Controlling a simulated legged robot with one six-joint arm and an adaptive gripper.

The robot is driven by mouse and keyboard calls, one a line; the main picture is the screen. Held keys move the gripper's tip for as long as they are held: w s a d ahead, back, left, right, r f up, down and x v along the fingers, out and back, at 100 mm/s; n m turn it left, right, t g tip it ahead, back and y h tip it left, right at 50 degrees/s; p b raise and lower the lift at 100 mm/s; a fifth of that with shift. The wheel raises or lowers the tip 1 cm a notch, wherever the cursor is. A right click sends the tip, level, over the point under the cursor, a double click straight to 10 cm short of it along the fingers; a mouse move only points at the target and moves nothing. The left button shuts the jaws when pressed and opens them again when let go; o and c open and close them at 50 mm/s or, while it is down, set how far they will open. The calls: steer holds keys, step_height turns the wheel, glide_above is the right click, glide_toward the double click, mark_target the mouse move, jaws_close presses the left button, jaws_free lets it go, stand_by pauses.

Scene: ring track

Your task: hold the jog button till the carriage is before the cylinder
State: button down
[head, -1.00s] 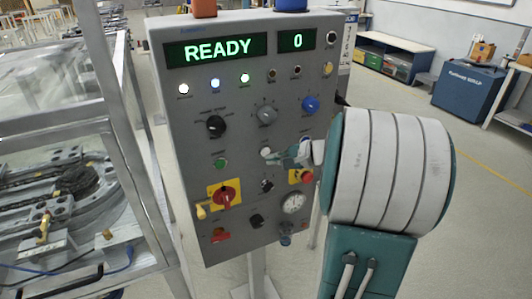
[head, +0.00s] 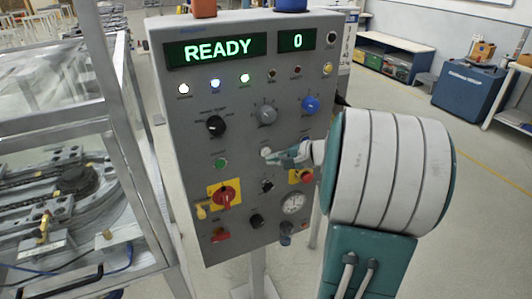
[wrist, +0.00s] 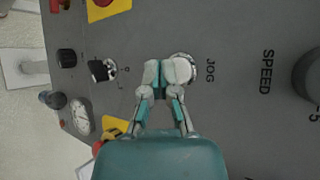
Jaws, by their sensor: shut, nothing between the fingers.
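The white jog button (head: 266,152) sits in the middle of the grey control panel (head: 180,130). In the wrist view the button (wrist: 186,66) shows beside the "JOG" label, partly covered by my fingertips. My gripper (head: 283,157) is shut and empty, its tips at the button; in the wrist view my gripper (wrist: 165,76) overlaps the button's left part. I cannot tell whether the button is pressed in. The ring track (head: 120,205) lies behind clear panels at the left. A yellow upright part (head: 43,228) stands at its front; I cannot clearly identify the carriage or the cylinder.
The panel display (head: 217,50) reads READY and the counter (head: 297,41) reads 0. A red rotary switch on yellow (head: 225,194), a blue knob (head: 311,104) and a black knob (head: 216,126) are near the button. Floor is open at the right.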

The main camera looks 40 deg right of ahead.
stand_by(0.3)
steer(key=shift+w+d, duration=0.1)
steer(key=shift+w, duration=0.3)
